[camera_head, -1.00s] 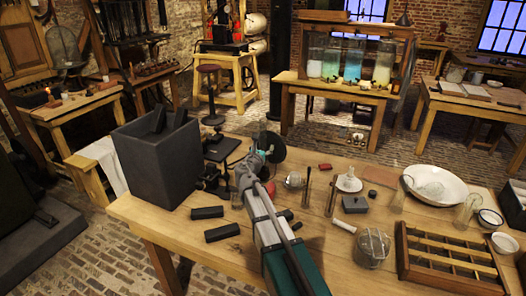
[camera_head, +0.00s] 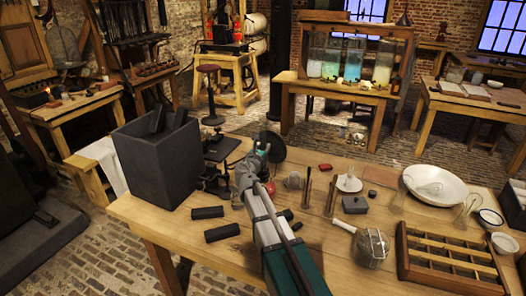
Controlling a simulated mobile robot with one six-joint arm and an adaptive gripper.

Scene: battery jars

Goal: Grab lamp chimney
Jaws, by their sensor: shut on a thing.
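My gripper (camera_head: 262,156) is at the far end of my arm, over the table near the dark grey bin. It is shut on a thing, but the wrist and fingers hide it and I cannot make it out. I cannot tell for sure which glass piece is the lamp chimney. A small clear glass piece (camera_head: 293,181) is just right of my gripper. Tall clear glass pieces stand by the white basin, one at its left (camera_head: 398,196) and one at its lower right (camera_head: 467,208).
The dark grey bin (camera_head: 158,170) stands at the table's left. Dark blocks (camera_head: 222,232) lie before it. A white-handled wire piece (camera_head: 372,247), a divided wooden tray (camera_head: 450,258) and the white basin (camera_head: 436,186) fill the right. The front middle of the wooden table (camera_head: 335,272) is bare.

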